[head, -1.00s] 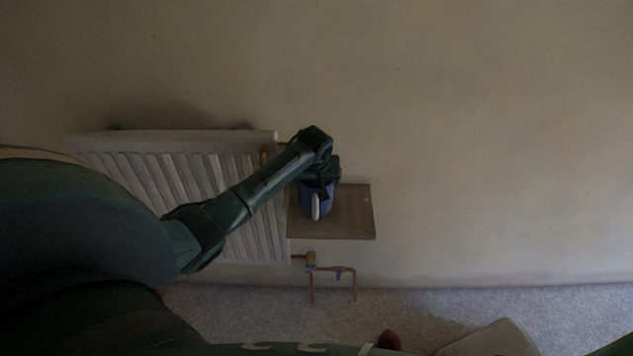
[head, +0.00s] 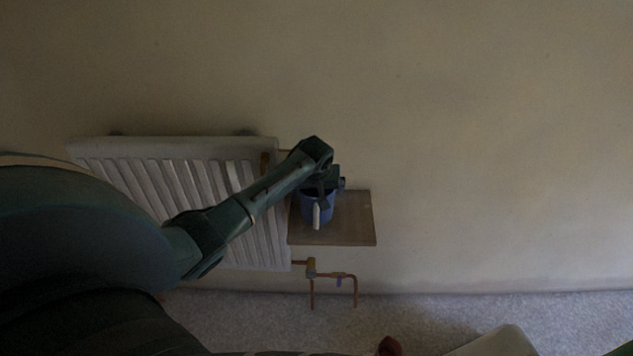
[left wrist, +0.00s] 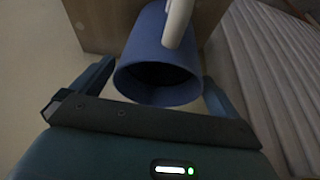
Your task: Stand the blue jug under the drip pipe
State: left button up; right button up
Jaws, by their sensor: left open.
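The blue jug (head: 317,207) with a white handle stands on a small wooden shelf (head: 352,220) in the head view. My left gripper (head: 326,185) is at the jug's top, and its wrist hides part of the rim. In the left wrist view the jug (left wrist: 160,75) shows its open dark mouth towards me, with the handle on the far side. The fingers of my left gripper (left wrist: 157,74) are open, one on each side of the jug. Copper pipes (head: 335,275) run below the shelf; I cannot tell which is the drip pipe. My right gripper is not in view.
A white radiator (head: 180,170) hangs on the wall left of the shelf, close to my left arm. A brass valve (head: 311,267) sits at its lower right. Bare plaster wall (head: 490,160) and grey carpet (head: 570,315) lie to the right.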

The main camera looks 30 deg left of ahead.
pick_arm(q)
jog(key=v, duration=1.1)
jog(key=s+d+f+m+t+h, duration=0.3)
jog(key=s+d+f+m, duration=0.2)
jog(key=s+d+f, duration=0.65)
jog(key=s+d+f+m+t+h, duration=0.1)
jog(key=s+d+m, duration=0.1)
jog(key=s, duration=0.4)
jog(key=s+d+f+m+t, duration=0.2)
jog(key=s+d, duration=0.2)
jog(key=s, duration=0.2)
jog(key=shift+s+d+f+h, duration=0.15)
jog(key=shift+s+f+h, duration=0.1)
jog(key=shift+s+h, duration=0.15)
jog(key=shift+c, duration=0.4)
